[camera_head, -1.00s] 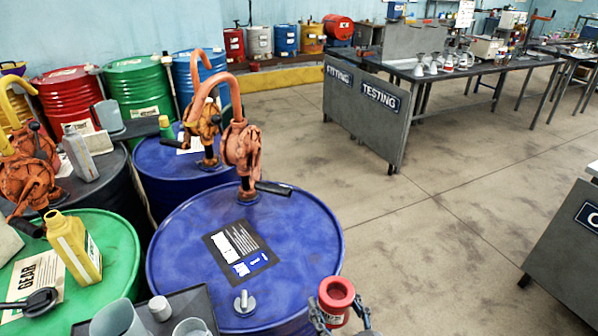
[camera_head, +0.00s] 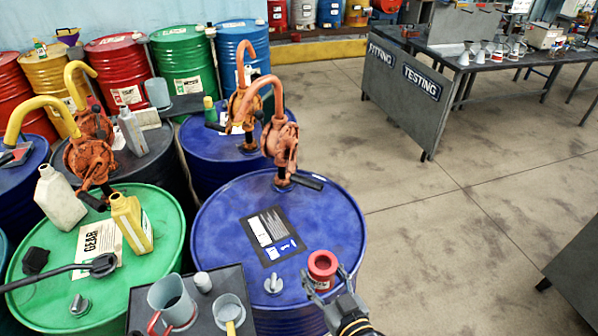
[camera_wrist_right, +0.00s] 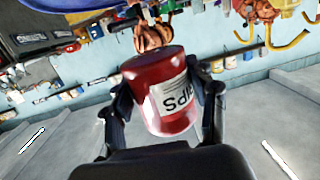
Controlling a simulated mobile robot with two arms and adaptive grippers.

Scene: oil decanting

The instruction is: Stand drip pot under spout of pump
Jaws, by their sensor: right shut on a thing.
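The drip pot is a small red pot (camera_head: 321,270) with an open top and a pale label, which shows upside down in the right wrist view (camera_wrist_right: 160,95). My right gripper (camera_head: 326,282) is shut on its sides and holds it about upright, at the right front edge of the near blue drum (camera_head: 225,225) in the head view. Its height over the drum is hard to tell. An orange pump (camera_head: 281,145) with a curved spout stands on the back of that drum, beyond the pot. A second orange pump (camera_head: 240,108) stands on the blue drum behind. My left gripper is out of view.
A dark stand (camera_head: 238,275) with grey jugs is left of the pot. A green drum (camera_head: 165,225) holds a yellow bottle (camera_head: 132,222), a pale bottle (camera_head: 60,198) and a black long-handled tool (camera_head: 102,265). Open floor (camera_head: 440,250) lies to the right.

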